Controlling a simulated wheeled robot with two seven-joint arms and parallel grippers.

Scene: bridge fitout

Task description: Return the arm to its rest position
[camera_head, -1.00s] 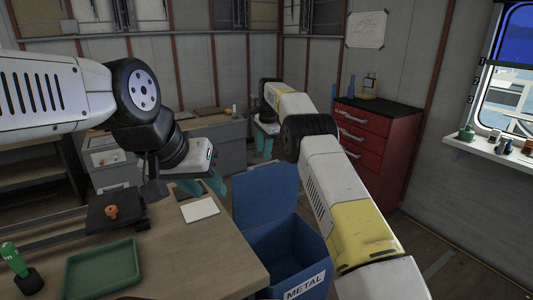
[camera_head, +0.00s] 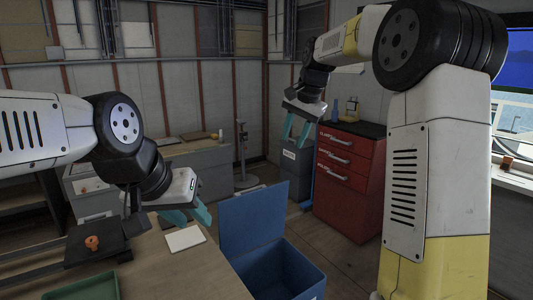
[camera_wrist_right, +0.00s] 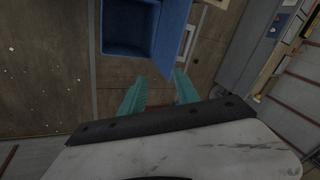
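My left gripper (camera_head: 191,219) is over the far edge of the wooden table (camera_head: 178,265), near a white card (camera_head: 185,239). Its teal fingers are spread and no object shows between them.
A blue bin (camera_head: 253,222) with its lid up stands beside the table, below my right gripper; it also shows in the wrist view (camera_wrist_right: 171,38). The red cabinet (camera_head: 350,185) stands behind. An orange part (camera_head: 92,243) sits on a dark block; a green tray (camera_head: 85,288) is nearby.

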